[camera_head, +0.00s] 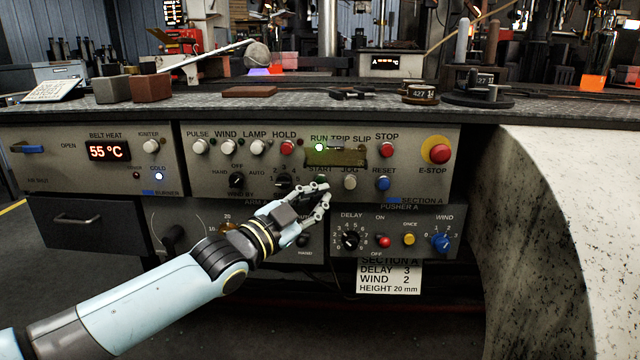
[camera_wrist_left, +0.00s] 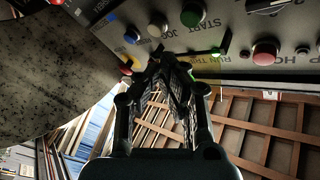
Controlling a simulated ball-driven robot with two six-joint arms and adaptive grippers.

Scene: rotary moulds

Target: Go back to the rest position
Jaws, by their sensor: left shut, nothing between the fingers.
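My left gripper (camera_head: 322,191) is shut and empty in front of the control panel (camera_head: 215,180), just below the START label. My pale blue left arm reaches up to it from the lower left. In the left wrist view the shut fingers (camera_wrist_left: 172,66) point at the panel with nothing between them. The green START button (camera_wrist_left: 191,15) shows beyond the fingertips there; I cannot tell whether they touch the panel. The green RUN lamp (camera_head: 319,147) is lit. My right gripper is not in view.
A red E-STOP button (camera_head: 439,153) sits at the panel's right. The pusher panel (camera_head: 467,238) with its knobs lies below. A bench top (camera_head: 215,108) carries blocks and weights above. A large speckled pale curved body (camera_head: 570,240) stands at the right. Dark floor is open at lower left.

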